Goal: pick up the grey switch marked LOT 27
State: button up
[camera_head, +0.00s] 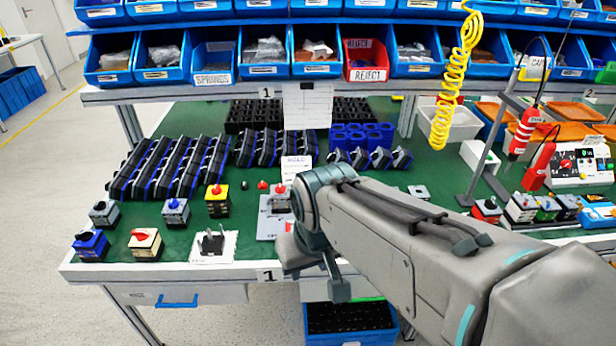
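Several small rotary switches stand on the green bench mat. A grey switch (104,213) stands at the left and another grey switch (176,212) to its right. A third grey switch (420,192) is beyond my arm, right of centre. The lettering on them is too small to read, so I cannot tell which is LOT 27. My gripper (312,276) hangs over the front edge of the bench, right of the left-hand switches and apart from them. No object shows in it, and my arm partly hides the bench behind it. Its finger opening is unclear.
Nearby are a yellow switch (217,202), a blue switch (90,245), a cream switch (145,243) and a black part on a white card (228,247). A grey plate (270,224) lies beside my gripper. Black racks stand behind. A yellow coiled hose (455,80) hangs at right.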

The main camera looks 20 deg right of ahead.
aim_at(280, 204)
jog(key=z, duration=0.15)
jog(key=k, duration=1.25)
jog(key=u, duration=0.9)
jog(key=i, duration=1.75)
jog(key=z, duration=0.8)
jog(key=i, duration=0.65)
jog(key=z, duration=0.65)
